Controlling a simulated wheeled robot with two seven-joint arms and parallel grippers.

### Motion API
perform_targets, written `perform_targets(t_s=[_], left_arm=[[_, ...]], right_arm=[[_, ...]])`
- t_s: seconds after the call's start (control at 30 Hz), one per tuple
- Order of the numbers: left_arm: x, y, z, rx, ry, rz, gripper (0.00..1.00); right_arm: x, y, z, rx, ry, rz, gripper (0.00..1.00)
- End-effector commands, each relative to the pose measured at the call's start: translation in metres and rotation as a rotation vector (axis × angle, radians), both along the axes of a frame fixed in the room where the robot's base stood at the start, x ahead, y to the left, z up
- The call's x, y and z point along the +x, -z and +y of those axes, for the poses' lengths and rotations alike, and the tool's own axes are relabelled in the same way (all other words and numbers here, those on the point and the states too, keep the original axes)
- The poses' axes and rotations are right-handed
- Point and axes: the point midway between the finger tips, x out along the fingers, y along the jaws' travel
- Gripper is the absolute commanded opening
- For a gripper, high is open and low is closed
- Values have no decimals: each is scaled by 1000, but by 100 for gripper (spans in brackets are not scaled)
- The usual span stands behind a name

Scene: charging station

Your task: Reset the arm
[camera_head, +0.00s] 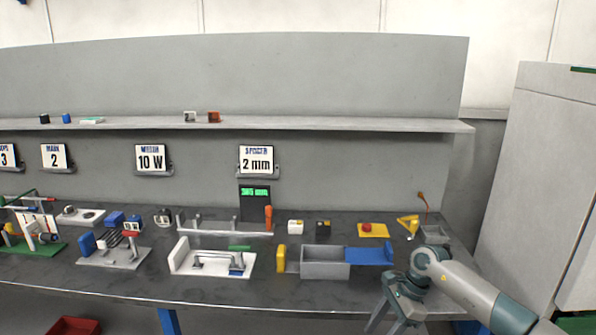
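My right arm (470,292) comes in from the right edge, bent over the front right of the workbench. My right gripper (388,318) hangs down at the bench's front edge, right of the grey open box (325,263). Its two fingers are spread apart with nothing visible between them; their tips reach close to the bottom of the picture. My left arm and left gripper are not in view.
The dark workbench (120,285) holds several fixtures, including a white tray (200,268), a blue plate (368,256) and a yellow pad with a red button (372,230). A shelf (300,124) runs above. A grey cabinet (535,170) stands at right.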

Motion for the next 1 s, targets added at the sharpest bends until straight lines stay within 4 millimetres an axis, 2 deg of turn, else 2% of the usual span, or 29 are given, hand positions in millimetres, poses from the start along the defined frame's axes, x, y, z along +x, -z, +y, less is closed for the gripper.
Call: perform_targets(t_s=[0.03, 0.23, 0.3, 0.43, 0.57, 0.73, 0.87, 1.0], left_arm=[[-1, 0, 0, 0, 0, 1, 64], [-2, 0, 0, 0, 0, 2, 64], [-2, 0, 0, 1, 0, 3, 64], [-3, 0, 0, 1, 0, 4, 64], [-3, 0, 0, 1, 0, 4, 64], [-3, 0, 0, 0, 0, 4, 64], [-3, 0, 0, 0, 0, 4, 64], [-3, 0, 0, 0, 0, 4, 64]], right_arm=[[-5, 13, 15, 67, 47, 37, 50], [-16, 55, 86, 434, 390, 256, 50], [-16, 69, 104, 566, 549, 358, 50], [-11, 101, 119, 784, 874, 564, 50], [-9, 149, 109, 965, 1237, 786, 50], [-27, 232, 72, 1133, 1725, 1055, 50], [-57, 293, 43, 1199, 2033, 1202, 50], [-100, 353, 14, 1237, 2331, 1321, 50]])
